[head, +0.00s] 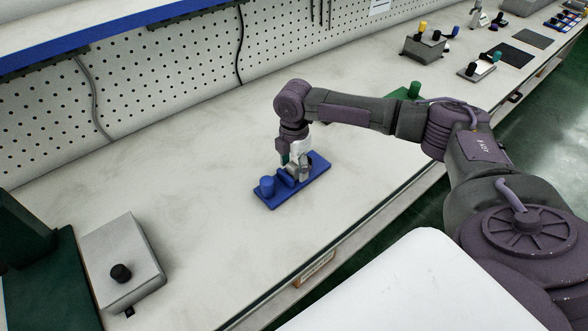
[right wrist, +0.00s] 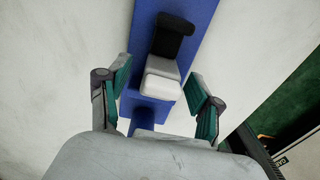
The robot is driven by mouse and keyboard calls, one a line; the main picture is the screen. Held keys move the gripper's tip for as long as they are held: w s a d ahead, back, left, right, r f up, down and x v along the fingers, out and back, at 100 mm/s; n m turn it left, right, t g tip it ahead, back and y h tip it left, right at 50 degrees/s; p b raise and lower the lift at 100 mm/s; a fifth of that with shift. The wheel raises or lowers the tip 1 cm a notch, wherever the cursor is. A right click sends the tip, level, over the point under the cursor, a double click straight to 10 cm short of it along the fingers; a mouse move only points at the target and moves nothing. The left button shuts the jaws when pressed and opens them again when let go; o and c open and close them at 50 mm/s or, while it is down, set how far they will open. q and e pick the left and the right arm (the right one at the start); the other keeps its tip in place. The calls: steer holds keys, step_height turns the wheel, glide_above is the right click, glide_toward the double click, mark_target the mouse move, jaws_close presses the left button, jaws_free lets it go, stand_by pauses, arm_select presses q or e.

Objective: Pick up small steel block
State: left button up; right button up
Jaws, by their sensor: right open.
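The small steel block (right wrist: 163,88), pale grey and blocky, shows in the right wrist view on a blue fixture (right wrist: 198,40). It lies between the two green-padded fingers of my right gripper (right wrist: 162,94), which is open, with a gap on both sides. In the head view my right gripper (head: 294,163) points down over the blue fixture (head: 318,168) on the bench. The gripper hides much of what sits there, so the block is hard to tell apart. My left gripper is not in view.
A black piece (right wrist: 173,36) stands behind the block, and a blue cylinder (head: 267,186) stands on the fixture's left end. A grey box with a black knob (head: 121,273) is at the lower left. The bench between is clear; a pegboard wall (head: 180,70) runs behind.

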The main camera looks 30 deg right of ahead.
jaws_close()
steer(key=shift+r, duration=0.15)
